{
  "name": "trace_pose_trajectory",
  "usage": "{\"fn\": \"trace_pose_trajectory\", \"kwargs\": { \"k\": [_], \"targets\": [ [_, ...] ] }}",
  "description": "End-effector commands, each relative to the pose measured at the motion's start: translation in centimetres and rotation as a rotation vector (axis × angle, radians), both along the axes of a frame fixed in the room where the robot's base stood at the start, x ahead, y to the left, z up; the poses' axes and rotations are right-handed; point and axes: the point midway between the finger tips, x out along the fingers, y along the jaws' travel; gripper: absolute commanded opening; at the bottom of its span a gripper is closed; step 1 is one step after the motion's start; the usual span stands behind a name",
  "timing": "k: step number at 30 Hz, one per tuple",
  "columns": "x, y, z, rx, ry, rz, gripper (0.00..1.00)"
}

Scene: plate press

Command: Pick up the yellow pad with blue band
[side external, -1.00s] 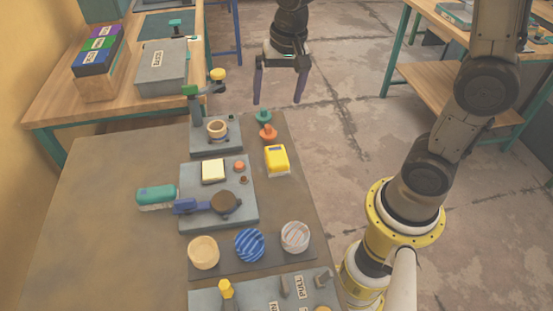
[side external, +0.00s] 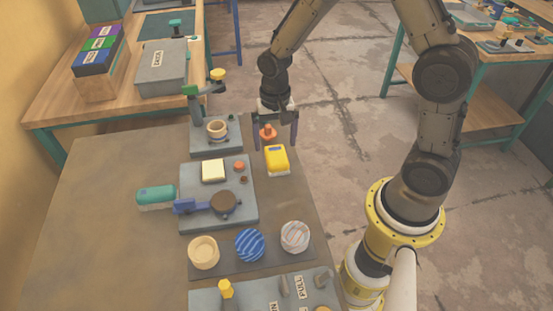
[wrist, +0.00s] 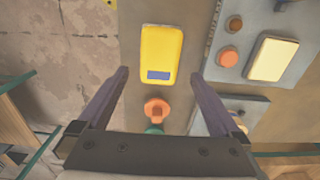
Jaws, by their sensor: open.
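The yellow pad with a blue band (side external: 276,163) lies on the table to the right of the grey plates. In the wrist view the yellow pad (wrist: 161,45) is upright in the picture, its blue band at the lower end. My gripper (side external: 275,144) is open and empty, beyond the pad in the side view. In the wrist view my gripper (wrist: 160,74) has its fingers spread wider than the pad, with the tips around its banded end. I cannot tell the exact height above the table.
An orange knob (wrist: 157,107) and a green one (wrist: 154,129) sit between my fingers in the wrist view. The grey plate with a white pad (side external: 213,171) and orange button is close by. Several round pieces stand on a dark tray (side external: 272,262) nearer the camera.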

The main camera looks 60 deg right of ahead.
Motion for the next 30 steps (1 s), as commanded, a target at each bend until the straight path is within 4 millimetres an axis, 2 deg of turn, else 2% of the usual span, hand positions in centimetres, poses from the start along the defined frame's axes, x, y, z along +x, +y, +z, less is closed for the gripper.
{"fn": "trace_pose_trajectory", "kwargs": {
  "k": [10,20,30],
  "targets": [
    [-0.1,-0.1,-4.5,0.000,0.004,0.000,1.00],
    [-0.1,-0.1,-5.0,-0.001,0.001,0.000,0.98],
    [0.0,-0.1,-5.0,-0.001,0.001,0.000,0.37]
  ]
}}
